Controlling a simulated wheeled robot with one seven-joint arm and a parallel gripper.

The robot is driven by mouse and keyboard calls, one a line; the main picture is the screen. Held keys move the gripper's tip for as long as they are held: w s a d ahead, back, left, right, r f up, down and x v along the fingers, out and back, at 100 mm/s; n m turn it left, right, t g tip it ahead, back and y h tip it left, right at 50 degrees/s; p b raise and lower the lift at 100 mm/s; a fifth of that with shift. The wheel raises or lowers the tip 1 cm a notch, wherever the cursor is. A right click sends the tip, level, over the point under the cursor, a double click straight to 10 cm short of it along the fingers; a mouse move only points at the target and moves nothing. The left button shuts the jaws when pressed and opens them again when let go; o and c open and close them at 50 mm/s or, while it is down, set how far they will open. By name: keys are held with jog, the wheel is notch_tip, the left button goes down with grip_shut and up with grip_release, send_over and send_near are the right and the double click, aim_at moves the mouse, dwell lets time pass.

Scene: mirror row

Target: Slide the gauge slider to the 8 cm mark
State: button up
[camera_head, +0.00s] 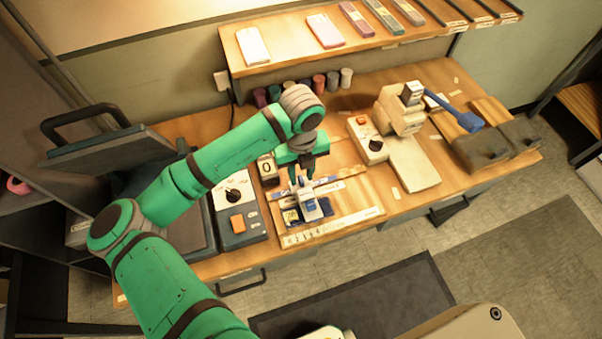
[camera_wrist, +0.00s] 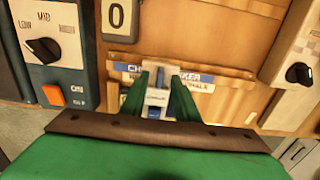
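The gauge slider (camera_head: 311,206) is a small white and blue block on the gauge board, near the left end of the pale marked scale (camera_head: 335,226). Its white and blue top also shows in the wrist view (camera_wrist: 157,98). My gripper (camera_head: 303,186) points down at the slider's back side. In the wrist view, the two green fingers of my gripper (camera_wrist: 160,98) stand apart, with the slider showing between them. I cannot tell whether either finger touches it. The scale's marks are too small to read, and the gripper body hides the near part in the wrist view.
A control box with a dark knob and orange button (camera_head: 237,207) stands close on the left. A cream machine (camera_head: 400,110) with a knobbed box stands right of the board. A shelf (camera_head: 370,42) runs along the back. The board is clear right of the slider.

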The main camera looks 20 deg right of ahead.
notch_tip(320, 180, up, 10)
jog(key=shift+r, duration=0.25)
dwell(0.7)
